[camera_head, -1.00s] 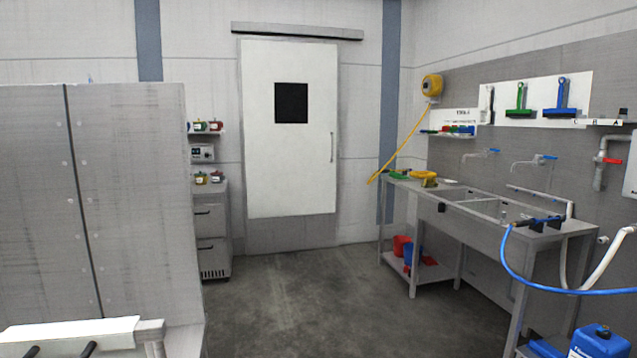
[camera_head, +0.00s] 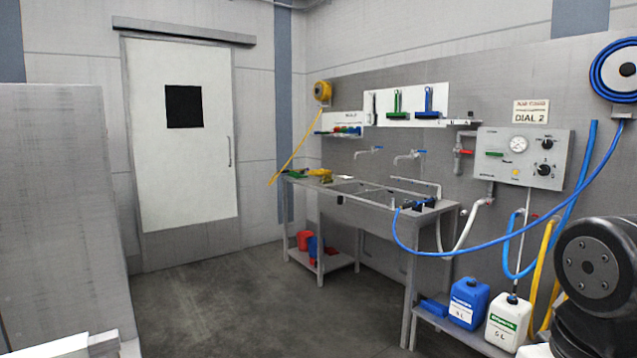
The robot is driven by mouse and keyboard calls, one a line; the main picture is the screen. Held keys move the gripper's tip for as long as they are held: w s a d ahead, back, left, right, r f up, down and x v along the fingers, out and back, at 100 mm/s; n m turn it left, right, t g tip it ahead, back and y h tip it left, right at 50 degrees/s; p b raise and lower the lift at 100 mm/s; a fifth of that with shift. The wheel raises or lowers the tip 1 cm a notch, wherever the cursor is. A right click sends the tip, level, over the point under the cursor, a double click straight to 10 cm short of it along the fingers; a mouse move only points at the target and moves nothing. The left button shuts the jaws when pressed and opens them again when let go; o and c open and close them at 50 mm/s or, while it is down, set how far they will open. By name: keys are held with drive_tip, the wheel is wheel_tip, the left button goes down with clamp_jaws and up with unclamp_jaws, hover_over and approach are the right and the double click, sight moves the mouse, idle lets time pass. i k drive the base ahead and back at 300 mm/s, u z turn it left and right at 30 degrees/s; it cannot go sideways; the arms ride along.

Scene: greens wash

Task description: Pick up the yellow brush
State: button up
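A yellow item (camera_head: 319,173) lies on the far left end of the steel sink bench (camera_head: 378,212), beside a green item (camera_head: 296,173). It may be the yellow brush, but it is too small to tell its shape. A green brush (camera_head: 396,104) and a blue brush (camera_head: 428,102) hang on the white wall board. My gripper is not in view; only a dark joint of my arm shows at the lower right.
A blue hose (camera_head: 398,238) runs from the bench to a wall reel (camera_head: 617,70). A blue jug (camera_head: 468,303) and a white jug (camera_head: 507,322) stand on a low shelf at the right. Grey panels (camera_head: 62,200) stand at the left. The floor (camera_head: 235,300) between is clear.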

sight(326, 179)
drive_tip(key=u, duration=0.3)
drive_tip(key=i, duration=2.55)
drive_tip(key=u, duration=0.35)
drive_tip(key=i, duration=2.05)
drive_tip(key=z, duration=0.45)
drive_tip(key=i, duration=2.15)
drive_tip(key=z, duration=0.35)
drive_tip(key=i, duration=0.65)
drive_tip(key=z, duration=0.15)
